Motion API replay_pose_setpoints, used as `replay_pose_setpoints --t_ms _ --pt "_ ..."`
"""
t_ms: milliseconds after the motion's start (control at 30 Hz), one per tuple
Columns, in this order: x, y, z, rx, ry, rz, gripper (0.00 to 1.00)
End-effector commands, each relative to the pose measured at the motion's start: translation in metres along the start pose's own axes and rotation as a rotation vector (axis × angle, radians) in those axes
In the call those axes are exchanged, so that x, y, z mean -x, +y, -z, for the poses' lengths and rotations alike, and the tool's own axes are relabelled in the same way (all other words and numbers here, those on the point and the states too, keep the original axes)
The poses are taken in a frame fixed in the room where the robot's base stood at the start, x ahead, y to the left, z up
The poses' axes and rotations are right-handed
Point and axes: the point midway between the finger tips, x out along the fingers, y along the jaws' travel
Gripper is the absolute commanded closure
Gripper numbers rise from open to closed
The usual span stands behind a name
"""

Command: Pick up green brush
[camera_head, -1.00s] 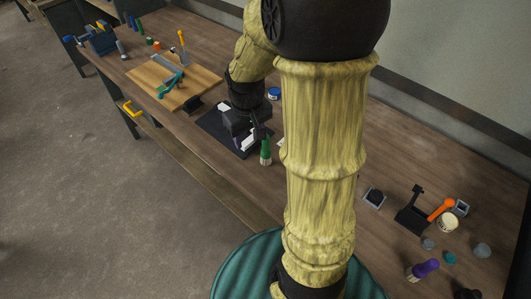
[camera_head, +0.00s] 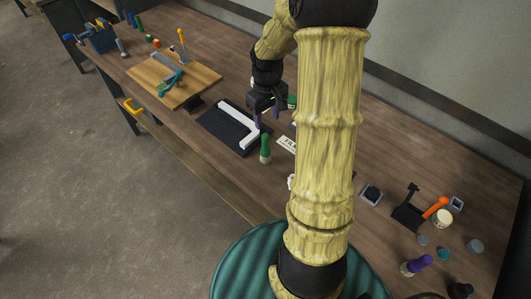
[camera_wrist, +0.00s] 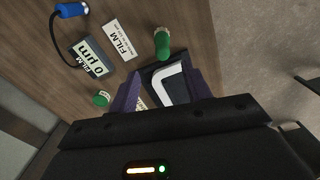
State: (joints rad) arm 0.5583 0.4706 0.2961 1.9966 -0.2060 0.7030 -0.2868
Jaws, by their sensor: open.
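The green brush (camera_head: 265,146) appears to stand upright on the bench, just right of the black mat's near corner. In the wrist view, a green handle-like thing (camera_wrist: 162,42), seemingly the brush, shows beyond the fingertips, near the top centre. My gripper (camera_head: 267,121) is open, with purple fingers pointing down, above the bench behind the brush and beside the mat. In the wrist view my gripper (camera_wrist: 163,72) has nothing between its fingers. A second, shorter green thing (camera_wrist: 103,98) is left of the fingers; it also shows behind my gripper in the head view (camera_head: 292,102).
A white L-shaped piece (camera_head: 238,128) lies on the black mat (camera_head: 216,123). A FILM label card (camera_head: 288,144) lies right of the brush. A wooden board with tools (camera_head: 148,80) is farther left. A black holder, an orange-handled tool and a purple-topped item (camera_head: 420,264) stand at the right.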

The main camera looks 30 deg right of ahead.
Motion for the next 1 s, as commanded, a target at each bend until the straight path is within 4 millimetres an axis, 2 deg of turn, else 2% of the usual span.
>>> replay_pose_setpoints --t_ms 300,433,533,867,1000 --pt "-0.057 -0.001 -0.001 0.001 -0.005 0.003 0.51" --pt "-0.076 -0.001 0.000 0.002 -0.002 0.002 0.51" --pt "-0.083 -0.001 0.000 0.000 -0.001 0.001 0.51" --pt "-0.085 -0.001 0.000 0.000 0.000 0.000 0.51" --pt "-0.092 -0.002 0.001 0.002 -0.002 0.001 0.51"
